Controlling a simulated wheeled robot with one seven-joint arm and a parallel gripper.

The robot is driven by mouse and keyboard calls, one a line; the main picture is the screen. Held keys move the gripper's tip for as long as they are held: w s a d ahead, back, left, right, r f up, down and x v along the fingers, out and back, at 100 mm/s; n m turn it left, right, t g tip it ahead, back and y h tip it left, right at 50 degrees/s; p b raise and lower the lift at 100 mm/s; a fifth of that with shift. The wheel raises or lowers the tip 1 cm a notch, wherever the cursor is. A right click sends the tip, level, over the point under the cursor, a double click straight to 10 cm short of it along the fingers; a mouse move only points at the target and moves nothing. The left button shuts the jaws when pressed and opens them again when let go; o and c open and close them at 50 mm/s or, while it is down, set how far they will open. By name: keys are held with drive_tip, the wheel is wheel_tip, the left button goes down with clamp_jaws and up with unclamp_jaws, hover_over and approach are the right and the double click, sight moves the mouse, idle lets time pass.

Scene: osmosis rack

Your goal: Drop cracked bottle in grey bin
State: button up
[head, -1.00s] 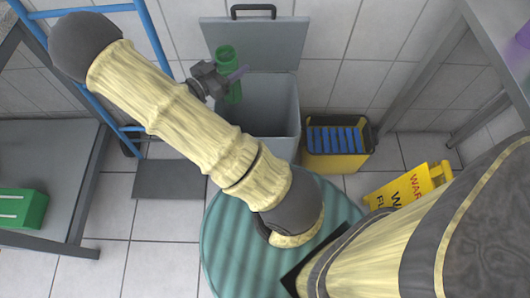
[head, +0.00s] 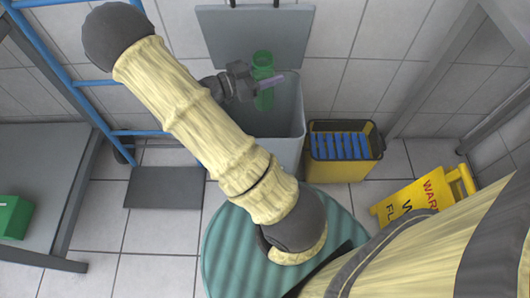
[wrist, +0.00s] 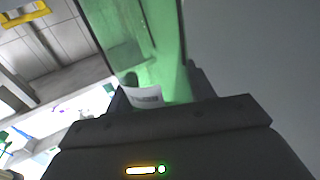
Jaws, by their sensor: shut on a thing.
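The green bottle (head: 264,82) is upright in my gripper (head: 266,82), over the open mouth of the grey bin (head: 288,112). The bin's lid (head: 255,38) stands raised against the wall. My gripper is shut on the bottle. In the wrist view the bottle (wrist: 150,45) fills the middle, see-through green, with a white label (wrist: 143,96) near the jaws. I cannot make out a crack. The bottle's lower end shows against the bin's inside; I cannot tell how deep it is.
A yellow mop bucket (head: 341,165) with a blue insert stands right of the bin, and a yellow warning sign (head: 412,205) further right. A blue ladder (head: 60,75) and a grey table (head: 45,180) are at left.

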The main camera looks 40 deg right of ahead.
sight(271, 58)
drive_tip(key=shift+f+b, duration=2.75)
drive_tip(key=o, duration=1)
drive_tip(key=shift+o, duration=0.2)
wheel_tip(271, 58, up, 10)
drive_tip(key=p, duration=0.5)
